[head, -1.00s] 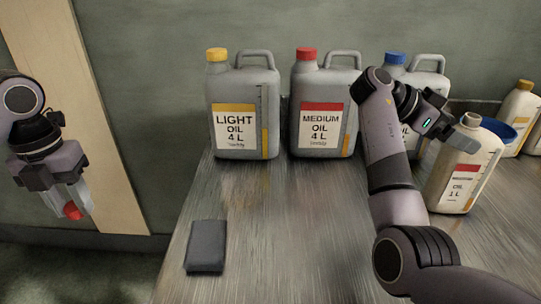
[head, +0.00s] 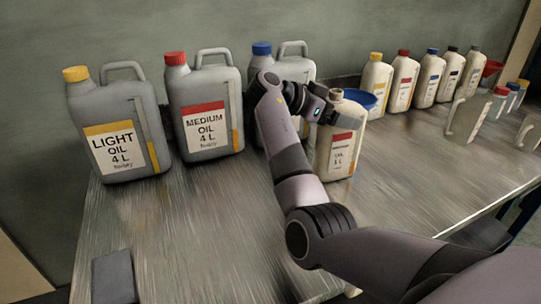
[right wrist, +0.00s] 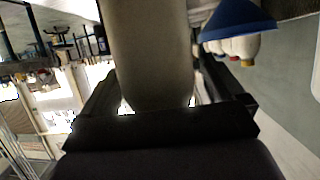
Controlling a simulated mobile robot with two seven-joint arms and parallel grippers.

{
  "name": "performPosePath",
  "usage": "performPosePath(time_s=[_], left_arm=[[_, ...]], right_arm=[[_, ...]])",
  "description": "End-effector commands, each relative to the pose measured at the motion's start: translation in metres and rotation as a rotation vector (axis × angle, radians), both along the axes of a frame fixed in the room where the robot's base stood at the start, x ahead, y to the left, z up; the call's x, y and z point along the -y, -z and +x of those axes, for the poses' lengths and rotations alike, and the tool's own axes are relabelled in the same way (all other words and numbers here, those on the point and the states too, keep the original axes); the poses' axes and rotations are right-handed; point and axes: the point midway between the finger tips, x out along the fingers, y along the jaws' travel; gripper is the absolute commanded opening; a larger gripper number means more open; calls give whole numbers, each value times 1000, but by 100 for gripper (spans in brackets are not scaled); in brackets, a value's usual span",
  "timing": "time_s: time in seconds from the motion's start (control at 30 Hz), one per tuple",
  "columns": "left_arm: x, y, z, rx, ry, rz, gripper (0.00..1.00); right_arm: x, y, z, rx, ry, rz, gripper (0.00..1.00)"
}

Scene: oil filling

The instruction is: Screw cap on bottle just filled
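The cream one-litre bottle with a red label (head: 343,150) stands on the table, right of the grey canisters. Its neck (head: 336,94) shows no red cap. My right gripper (head: 326,113) is at the bottle's upper left side. In the right wrist view the pale bottle body (right wrist: 150,50) fills the space between the dark fingers, and the right gripper (right wrist: 150,104) looks shut on it. My left gripper and the red cap are outside the current views.
Grey light oil (head: 120,125), medium oil (head: 205,110) and blue-capped (head: 283,60) canisters stand at the back left. A blue funnel (head: 360,98) is behind the bottle. Several small bottles (head: 403,80) line the back right. A dark block (head: 114,278) lies front left.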

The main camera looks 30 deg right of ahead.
Motion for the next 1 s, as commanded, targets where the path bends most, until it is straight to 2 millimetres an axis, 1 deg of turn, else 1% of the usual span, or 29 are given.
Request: performPosePath(time_s=[0.03,0.07,0.1,0.17,0.2,0.27,0.3,0.67,0.87,1.0], left_arm=[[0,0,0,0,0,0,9],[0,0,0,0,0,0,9],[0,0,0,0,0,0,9],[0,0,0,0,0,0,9],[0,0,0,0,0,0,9],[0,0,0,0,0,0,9],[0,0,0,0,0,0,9],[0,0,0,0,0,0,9],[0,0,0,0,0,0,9],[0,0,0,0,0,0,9]], right_arm=[[0,0,0,0,0,0,83],[0,0,0,0,0,0,73],[0,0,0,0,0,0,60],[0,0,0,0,0,0,40],[0,0,0,0,0,0,27],[0,0,0,0,0,0,8],[0,-2,0,2,0,-2,3],[0,-4,0,3,0,-3,3],[0,-14,0,4,1,-3,3],[0,-27,0,5,1,-4,3]])
